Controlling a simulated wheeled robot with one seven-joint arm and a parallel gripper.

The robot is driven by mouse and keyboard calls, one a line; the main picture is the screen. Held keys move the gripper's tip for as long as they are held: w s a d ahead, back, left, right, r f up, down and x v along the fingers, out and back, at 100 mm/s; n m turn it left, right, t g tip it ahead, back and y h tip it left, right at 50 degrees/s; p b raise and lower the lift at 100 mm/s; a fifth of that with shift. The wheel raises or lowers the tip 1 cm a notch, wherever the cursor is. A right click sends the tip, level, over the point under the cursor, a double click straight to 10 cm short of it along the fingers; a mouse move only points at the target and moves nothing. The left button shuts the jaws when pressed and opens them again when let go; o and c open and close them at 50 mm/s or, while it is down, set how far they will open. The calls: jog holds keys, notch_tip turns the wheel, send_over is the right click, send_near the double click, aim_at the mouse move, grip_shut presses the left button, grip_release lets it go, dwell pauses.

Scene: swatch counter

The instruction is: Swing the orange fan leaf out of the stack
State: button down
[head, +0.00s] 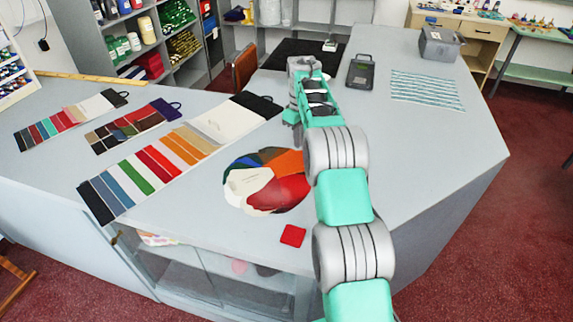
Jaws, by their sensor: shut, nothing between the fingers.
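A round fan of colour leaves lies spread on the grey counter in the head view. Its orange leaf (287,162) is at the upper right of the fan, and its right end runs up to my arm in the picture. Red leaves (290,192), a cream-white leaf (243,187), a green leaf (239,163) and blue leaves lie around it, partly overlapping. My arm reaches across the counter just right of the fan, its far end beyond the fan.
A small red square (292,236) lies near the counter's front edge. Three swatch strips, one of them with a white end (222,121), lie to the left. A dark device (360,72), a striped sheet (426,90) and a grey bin (439,44) are beyond.

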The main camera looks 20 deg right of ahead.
jog(key=shift+s+d+f+m+b, duration=0.25)
jog(key=shift+s+m+b, duration=0.15)
jog(key=shift+b, duration=0.3)
jog(key=shift+s+d+b, duration=0.15)
jog(key=shift+s+b, duration=0.2)
jog(key=shift+s+d+r+m, duration=0.25)
jog(key=shift+s+m, duration=0.25)
jog(key=shift+m, duration=0.2)
jog(key=shift+b, duration=0.3)
jog(key=shift+s+d+f+m+b, duration=0.15)
jog(key=shift+s+m+b, duration=0.35)
jog(key=shift+s+b, duration=0.25)
jog(key=shift+s+d+m, duration=0.2)
jog(key=shift+s+m, duration=0.3)
jog(key=shift+s, duration=0.1)
